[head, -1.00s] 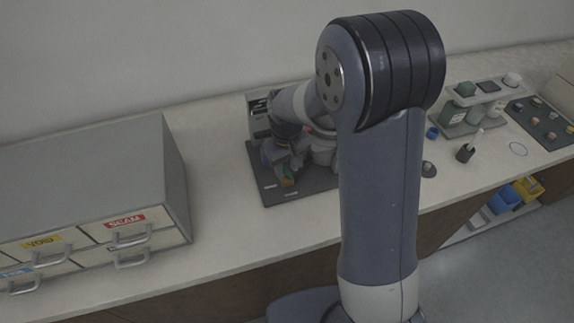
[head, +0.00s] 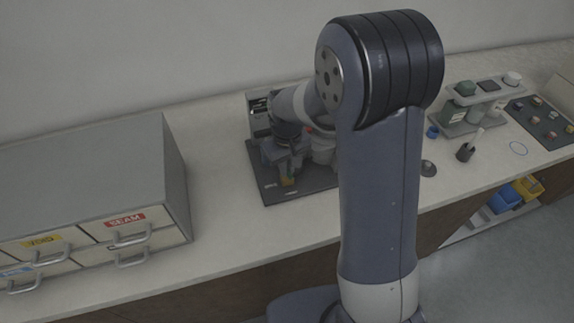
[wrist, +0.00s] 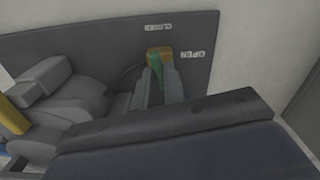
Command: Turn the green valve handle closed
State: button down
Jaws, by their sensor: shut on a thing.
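The green valve handle (wrist: 157,72) is between the two fingers of my gripper (wrist: 158,87) in the wrist view. My gripper is shut on it, and the fingers hide part of its sides. The handle runs down in the picture from an orange-yellow valve body (wrist: 158,52). The white word CLOSED (wrist: 160,28) is printed above the body, and OPEN (wrist: 192,54) to its right. In the head view my gripper (head: 287,172) is low over the dark base plate (head: 300,191), beside the small yellow valve part (head: 288,182); the green handle is hardly visible there.
Grey press parts (wrist: 60,105) stand left of the valve in the wrist view. A grey drawer cabinet (head: 90,185) stands left on the counter (head: 215,190). Counter between cabinet and plate is clear.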

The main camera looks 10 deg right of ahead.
jog(key=shift+m, duration=1.3)
jog(key=c, duration=1.5)
grip_release()
notch_tip(320, 180, up, 11)
jog(key=shift+f+b, duration=0.1)
jog(key=shift+b, duration=0.5)
jog(key=shift+f, duration=0.1)
